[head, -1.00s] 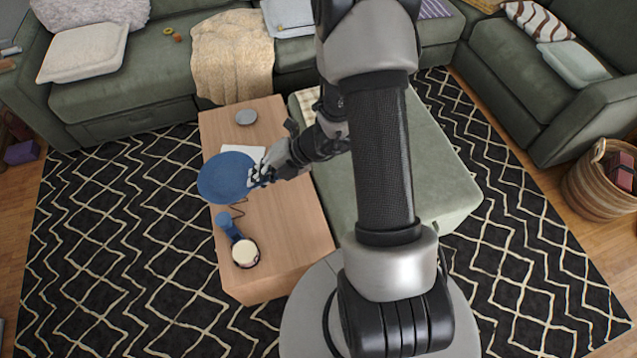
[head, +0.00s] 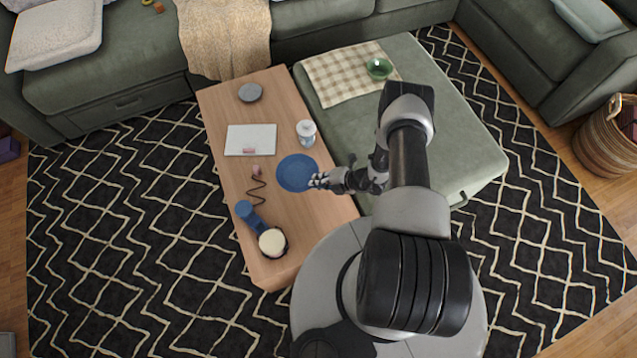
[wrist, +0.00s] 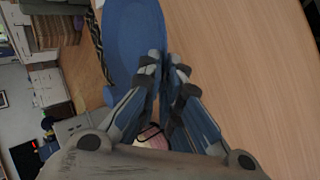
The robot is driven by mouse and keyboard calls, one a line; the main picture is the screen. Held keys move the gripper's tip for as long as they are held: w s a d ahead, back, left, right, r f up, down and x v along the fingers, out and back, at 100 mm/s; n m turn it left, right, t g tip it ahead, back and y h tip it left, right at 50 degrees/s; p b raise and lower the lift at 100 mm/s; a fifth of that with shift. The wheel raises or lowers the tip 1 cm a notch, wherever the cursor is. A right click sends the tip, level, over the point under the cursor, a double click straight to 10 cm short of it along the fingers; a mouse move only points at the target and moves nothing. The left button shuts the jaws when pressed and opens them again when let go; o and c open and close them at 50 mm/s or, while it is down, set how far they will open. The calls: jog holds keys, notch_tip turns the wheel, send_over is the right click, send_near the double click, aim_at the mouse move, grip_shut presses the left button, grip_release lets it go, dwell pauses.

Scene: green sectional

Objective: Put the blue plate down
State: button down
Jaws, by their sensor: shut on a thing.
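The blue plate (head: 296,173) is over the middle of the wooden coffee table (head: 285,224). My gripper (head: 318,181) is shut on the plate's right edge in the head view. In the wrist view, the plate (wrist: 133,38) is pinched at its rim between the fingertips of my gripper (wrist: 163,62). Bare table top (wrist: 225,60) shows beside it. I cannot tell whether the plate touches the table or is held just above it.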

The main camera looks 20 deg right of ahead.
jog(key=shift+s+f+b, duration=0.1)
jog(key=shift+f+b, duration=2.2)
jog(key=shift+f, duration=1.4)
jog(key=shift+f, duration=0.25)
jog(key=c, duration=1.7)
grip_release()
jog(key=v, duration=1.2)
jog(key=shift+r, duration=0.1)
